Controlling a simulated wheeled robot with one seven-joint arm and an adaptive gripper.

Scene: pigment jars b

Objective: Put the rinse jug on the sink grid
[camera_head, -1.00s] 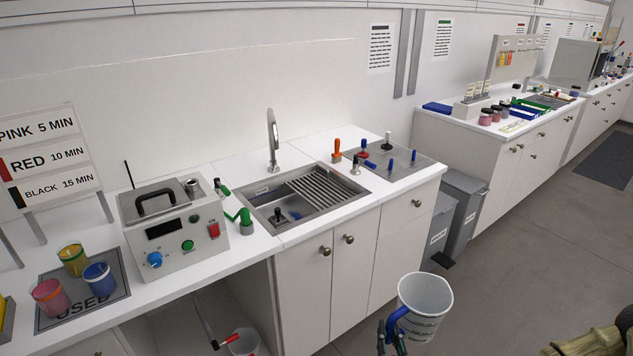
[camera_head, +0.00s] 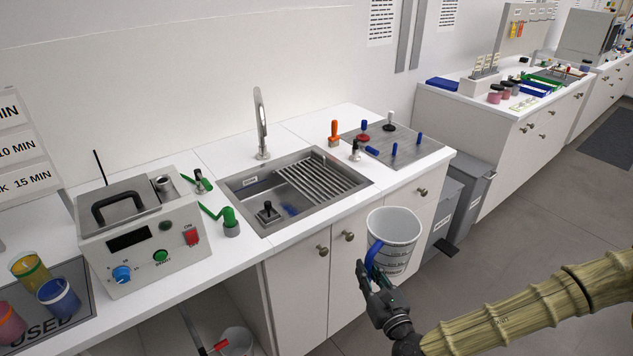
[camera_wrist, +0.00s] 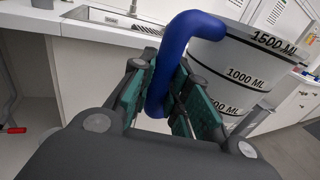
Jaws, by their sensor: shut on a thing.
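The rinse jug (camera_head: 397,232) is a white, open-topped jug with volume marks and a blue handle. My gripper (camera_head: 366,275) is shut on that handle and holds the jug upright in the air, in front of the sink cabinet. In the wrist view the blue handle (camera_wrist: 172,60) passes between the finger pads, and the jug body (camera_wrist: 235,75) stands to the right. The sink grid (camera_head: 322,177) is a set of metal bars over the right part of the sink (camera_head: 252,200). The grid looks empty.
A control box (camera_head: 140,235) stands left of the sink. A faucet (camera_head: 261,125) rises behind it. Green-handled (camera_head: 230,218) and orange-handled (camera_head: 334,132) fittings stand beside the basin. A draining plate (camera_head: 400,150) with several stoppers lies to the right. Bins (camera_head: 470,205) stand beyond the cabinet.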

